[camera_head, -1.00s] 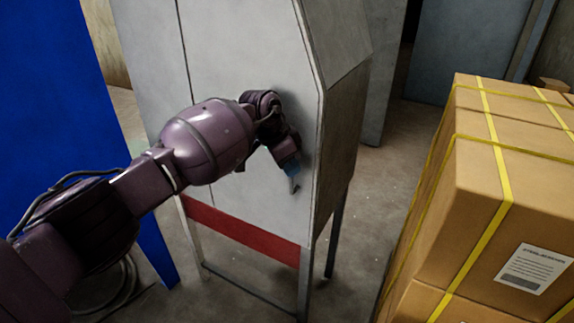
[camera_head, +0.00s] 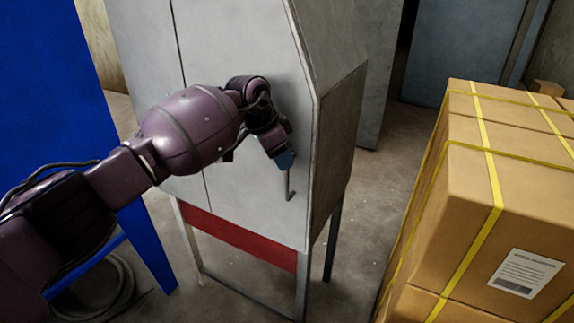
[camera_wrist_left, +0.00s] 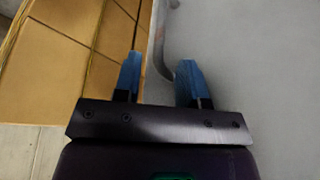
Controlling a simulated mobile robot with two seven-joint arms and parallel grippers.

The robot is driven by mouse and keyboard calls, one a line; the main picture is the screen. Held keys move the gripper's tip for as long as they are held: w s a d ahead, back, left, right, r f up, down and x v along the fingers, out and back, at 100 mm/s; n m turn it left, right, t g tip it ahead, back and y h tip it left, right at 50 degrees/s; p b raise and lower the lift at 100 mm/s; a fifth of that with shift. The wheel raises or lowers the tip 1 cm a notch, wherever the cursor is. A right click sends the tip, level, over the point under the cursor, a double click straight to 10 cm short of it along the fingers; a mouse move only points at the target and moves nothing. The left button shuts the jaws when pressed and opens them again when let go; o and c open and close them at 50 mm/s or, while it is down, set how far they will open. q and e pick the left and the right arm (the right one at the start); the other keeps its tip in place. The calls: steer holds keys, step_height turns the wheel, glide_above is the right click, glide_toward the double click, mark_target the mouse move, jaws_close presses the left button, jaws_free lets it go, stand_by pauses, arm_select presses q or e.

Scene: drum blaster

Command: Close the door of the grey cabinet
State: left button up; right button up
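The grey cabinet (camera_head: 337,130) stands on legs in the middle of the head view, with a red strip (camera_head: 238,238) below its front. Its door (camera_head: 230,60) looks flush or nearly flush with the front; I cannot tell if it is fully shut. A thin metal handle (camera_head: 291,187) sits near the door's right edge. It also shows in the left wrist view (camera_wrist_left: 158,40). My left gripper (camera_head: 285,160) is just above the handle's lower end. In the wrist view its blue fingers (camera_wrist_left: 158,80) are apart, with the handle just beyond the gap; contact is unclear. My right gripper is out of view.
Strapped cardboard boxes (camera_head: 500,190) are stacked right of the cabinet, with a strip of bare floor (camera_head: 375,190) between. A blue panel (camera_head: 50,90) stands at the left, with a coiled hose (camera_head: 110,290) on the floor near it.

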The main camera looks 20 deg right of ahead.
arm_select(q)
steer(key=v, duration=0.6)
steer(key=s+f+m+g+h, duration=0.25)
steer(key=s+f+h, duration=0.5)
steer(key=h, duration=0.45)
steer(key=a+f+n+t+y, duration=0.1)
steer(key=a+f+n+t, duration=0.35)
steer(key=a+t, duration=0.25)
steer(key=s+a+f+n+t+y, duration=0.1)
steer(key=a+f+n+t+y, duration=0.15)
steer(key=a+n+t, duration=0.35)
steer(key=a+f+n+t, duration=0.45)
steer(key=a+t, duration=0.25)
steer(key=a, duration=0.2)
steer(key=s+a+f+n+g+y, duration=0.2)
steer(key=s+a+f+y, duration=0.4)
steer(key=s+a+f, duration=0.3)
steer(key=s+a+f+n+g+y, duration=0.2)
steer(key=s+a+f+g+y, duration=0.2)
steer(key=s+a, duration=0.9)
step_height(320, 180, down, 5)
steer(key=s+y, duration=0.1)
steer(key=y, duration=0.2)
steer(key=shift+s+a+f, duration=0.15)
steer(key=shift+s+a, duration=0.15)
steer(key=shift+a, duration=0.1)
